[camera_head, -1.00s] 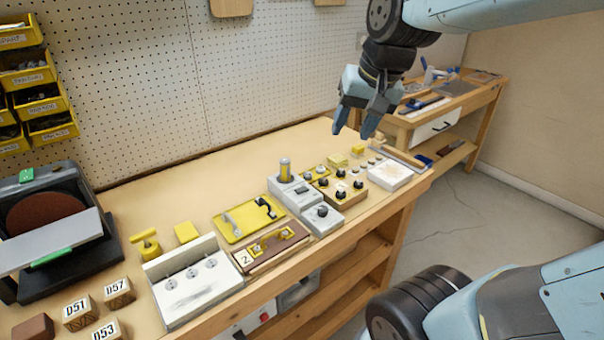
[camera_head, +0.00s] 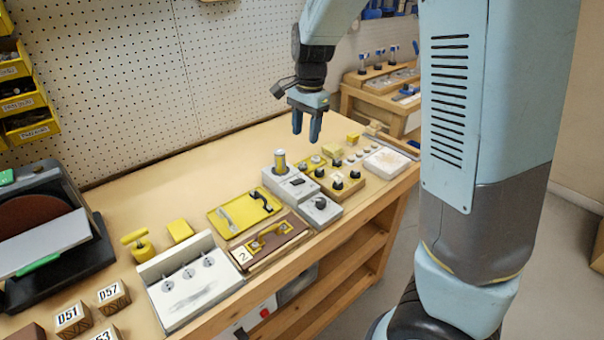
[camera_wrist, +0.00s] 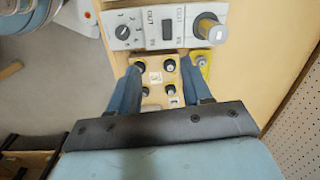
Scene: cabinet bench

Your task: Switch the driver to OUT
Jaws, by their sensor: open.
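A grey unit (camera_head: 285,194) lies on the bench, with a dark switch (camera_head: 297,182) on top and an upright yellow-and-grey cylinder (camera_head: 280,160) at its back. In the wrist view the switch (camera_wrist: 166,31) sits between the cylinder (camera_wrist: 208,28) and a grey box with a black dial (camera_wrist: 123,32); OUT lettering is readable near it. I cannot tell the switch's position. My gripper (camera_head: 306,136) is open and empty, above the bench and apart from the unit. In the wrist view its fingers (camera_wrist: 160,72) point toward the unit, with a knob board between them.
The wooden knob board (camera_head: 350,190) stands right of the unit, with a white plate (camera_head: 387,161) beyond it. A yellow tray with handles (camera_head: 228,222) and a brown board with a latch (camera_head: 245,251) lie left. Bare bench (camera_head: 180,180) is free behind them.

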